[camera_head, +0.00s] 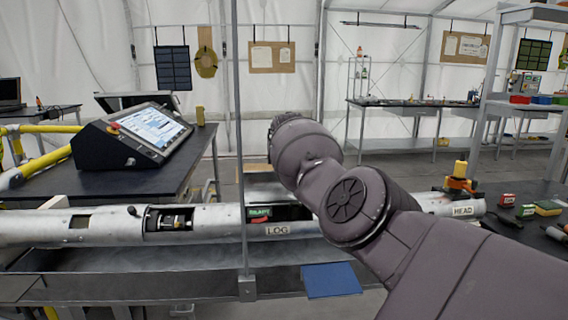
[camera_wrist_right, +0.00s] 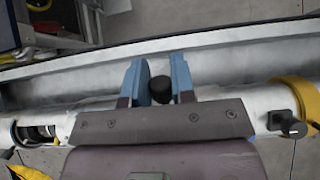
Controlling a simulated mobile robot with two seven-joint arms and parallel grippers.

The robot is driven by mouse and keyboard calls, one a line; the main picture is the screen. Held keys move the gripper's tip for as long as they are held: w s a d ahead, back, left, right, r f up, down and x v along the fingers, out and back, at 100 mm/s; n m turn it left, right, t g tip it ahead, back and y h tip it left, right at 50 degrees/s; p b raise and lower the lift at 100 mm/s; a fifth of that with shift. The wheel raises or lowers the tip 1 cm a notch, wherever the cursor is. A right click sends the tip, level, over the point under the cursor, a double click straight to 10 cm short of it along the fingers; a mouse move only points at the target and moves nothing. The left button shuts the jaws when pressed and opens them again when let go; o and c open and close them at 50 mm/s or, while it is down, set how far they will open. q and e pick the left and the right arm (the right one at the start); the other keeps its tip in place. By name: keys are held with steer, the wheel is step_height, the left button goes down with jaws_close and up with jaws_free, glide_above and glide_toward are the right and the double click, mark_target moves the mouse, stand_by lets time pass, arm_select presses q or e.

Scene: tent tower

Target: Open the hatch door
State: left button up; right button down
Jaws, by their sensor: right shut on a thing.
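In the head view a long silver tube (camera_head: 100,225) lies level across the scene, with cut-out openings along it and signs reading LOG and HEAD. One opening (camera_head: 168,219) at the left shows parts inside. I cannot clearly make out the outline of the hatch door. In the right wrist view my right gripper (camera_wrist_right: 160,75) has its blue fingers on either side of a dark round knob (camera_wrist_right: 161,90) at the tube and is shut on it. My right arm hides that gripper and knob in the head view. My left gripper is not in view.
A thin upright post (camera_head: 240,130) stands in front of the tube. A control console (camera_head: 135,135) sits on a dark table behind it at the left. In the right wrist view a yellow band (camera_wrist_right: 296,97) rings the tube. A blue sheet (camera_head: 331,280) lies below the tube.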

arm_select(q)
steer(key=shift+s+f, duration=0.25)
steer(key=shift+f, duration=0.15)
arm_select(e)
steer(key=shift+a+f, duration=0.1)
steer(key=shift+f, duration=1.15)
steer(key=c, duration=1)
jaws_free()
steer(key=shift+w, duration=0.15)
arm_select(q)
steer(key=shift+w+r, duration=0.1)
arm_select(e)
steer(key=shift+o, duration=0.2)
steer(key=shift+r, duration=0.45)
